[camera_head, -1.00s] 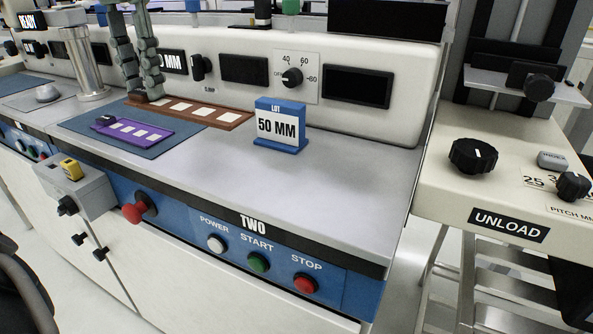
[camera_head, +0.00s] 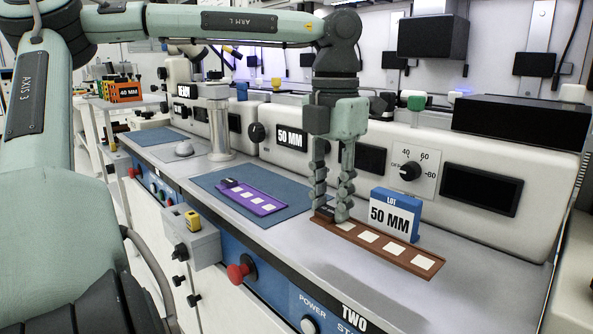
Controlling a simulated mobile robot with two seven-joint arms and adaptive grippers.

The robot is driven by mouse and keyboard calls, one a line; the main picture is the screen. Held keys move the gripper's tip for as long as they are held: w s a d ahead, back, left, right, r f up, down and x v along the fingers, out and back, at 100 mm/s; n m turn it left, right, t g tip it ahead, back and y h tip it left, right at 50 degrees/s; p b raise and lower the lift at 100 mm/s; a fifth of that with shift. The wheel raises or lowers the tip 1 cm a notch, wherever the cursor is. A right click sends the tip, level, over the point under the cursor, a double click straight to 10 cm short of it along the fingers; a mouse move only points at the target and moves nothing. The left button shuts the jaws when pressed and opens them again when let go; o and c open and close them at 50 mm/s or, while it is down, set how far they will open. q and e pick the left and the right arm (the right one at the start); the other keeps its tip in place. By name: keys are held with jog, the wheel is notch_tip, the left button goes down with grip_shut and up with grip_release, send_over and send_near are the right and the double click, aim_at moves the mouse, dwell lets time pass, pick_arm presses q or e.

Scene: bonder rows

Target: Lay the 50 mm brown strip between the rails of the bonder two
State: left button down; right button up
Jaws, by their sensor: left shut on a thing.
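The brown strip (camera_head: 386,248) is long and thin with several pale squares. My left gripper (camera_head: 330,212) is shut on its left end, with the fingers pointing down from above. The strip reaches to the right in front of the blue lot stand (camera_head: 397,207), which reads 50 MM. It looks a little above the grey top, but the gap is hard to judge. The bonder two (camera_head: 352,318) carries its TWO label on the front edge, and its panel reads 50 MM (camera_head: 291,139). I cannot make out its rails. My right gripper is not in view.
A purple strip (camera_head: 252,197) lies on the blue mat (camera_head: 211,181), left of my gripper. A grey box with a yellow item (camera_head: 193,220) juts from the front. The front right worktop (camera_head: 480,275) is clear.

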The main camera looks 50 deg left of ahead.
aim_at(344, 222)
pick_arm(q)
jog(key=f, duration=0.1)
jog(key=w+d+f, duration=0.1)
jog(key=d+f, duration=0.1)
jog(key=shift+w+f, duration=0.15)
jog(key=shift+f, duration=0.25)
jog(key=shift+a+f, duration=0.1)
jog(key=shift+f, duration=0.45)
jog(key=c, duration=1.2)
grip_release()
jog(key=shift+f, duration=0.15)
notch_tip(344, 222, up, 8)
jog(key=shift+f, duration=0.1)
jog(key=shift+f, duration=0.1)
